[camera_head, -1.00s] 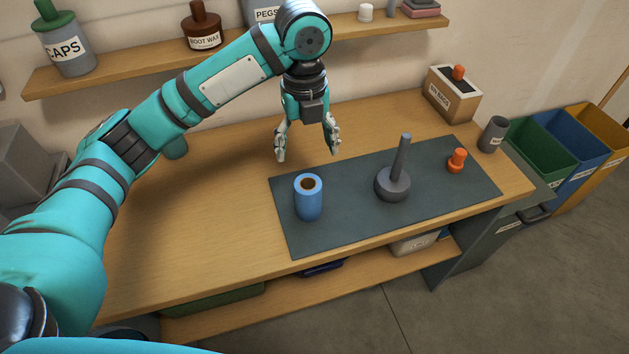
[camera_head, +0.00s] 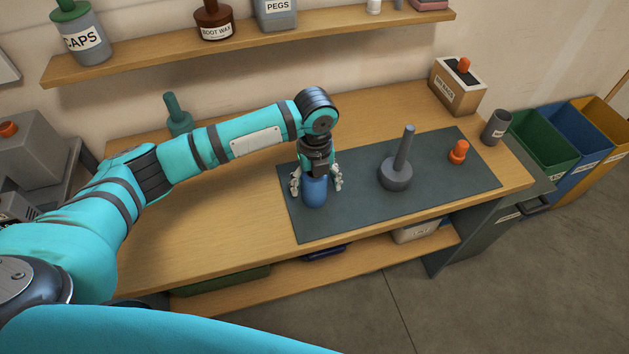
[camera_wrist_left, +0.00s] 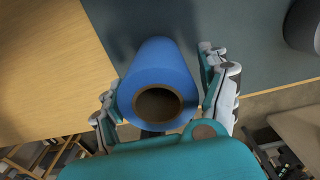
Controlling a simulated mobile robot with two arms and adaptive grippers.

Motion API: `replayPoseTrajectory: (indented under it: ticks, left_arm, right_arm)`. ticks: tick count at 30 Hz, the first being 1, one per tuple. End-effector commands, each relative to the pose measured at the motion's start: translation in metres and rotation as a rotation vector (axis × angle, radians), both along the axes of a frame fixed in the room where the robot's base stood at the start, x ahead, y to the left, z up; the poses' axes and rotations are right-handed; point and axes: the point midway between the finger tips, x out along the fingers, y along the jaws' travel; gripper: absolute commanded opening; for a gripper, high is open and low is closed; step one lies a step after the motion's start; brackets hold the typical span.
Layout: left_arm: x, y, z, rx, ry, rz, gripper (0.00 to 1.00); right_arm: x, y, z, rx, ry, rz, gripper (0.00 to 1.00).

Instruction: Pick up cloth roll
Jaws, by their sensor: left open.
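The blue cloth roll (camera_head: 314,193) stands upright on the dark mat (camera_head: 353,203) on the wooden bench, near the mat's left end. My left gripper (camera_head: 315,186) is open above and around it, with one finger on each side; its body hides the roll's top in the head view. In the left wrist view the roll (camera_wrist_left: 160,78) shows its brown hollow core between the two open fingers (camera_wrist_left: 165,97). A gap shows by the right finger; whether the left finger touches the roll, I cannot tell. My right gripper is not in view.
A grey post on a round base (camera_head: 395,174) and an orange peg (camera_head: 458,151) stand on the mat to the right. A box (camera_head: 457,88) and a grey cup (camera_head: 496,127) stand farther right. A shelf (camera_head: 150,61) runs above the bench's back.

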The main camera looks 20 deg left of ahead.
Motion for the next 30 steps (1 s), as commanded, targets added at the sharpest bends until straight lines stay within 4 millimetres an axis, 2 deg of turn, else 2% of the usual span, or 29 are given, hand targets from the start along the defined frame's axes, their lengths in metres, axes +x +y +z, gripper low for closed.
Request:
replayPoseTrajectory:
  ticks: [4, 11, 26, 30]
  left_arm:
    - [-0.001, 0.0, -0.013, -0.001, 0.001, -0.002, 0.77]
    - [0.0, 0.0, -0.015, 0.0, -0.001, -0.002, 0.77]
    - [0.0, 0.0, -0.015, 0.0, -0.001, -0.001, 0.13]
    - [0.0, 0.0, -0.015, 0.0, -0.001, -0.001, 0.13]
  right_arm:
    - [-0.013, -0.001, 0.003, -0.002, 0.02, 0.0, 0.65]
    - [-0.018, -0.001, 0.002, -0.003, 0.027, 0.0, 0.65]
    - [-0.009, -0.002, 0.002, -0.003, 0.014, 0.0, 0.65]
    - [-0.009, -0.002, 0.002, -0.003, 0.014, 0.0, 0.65]
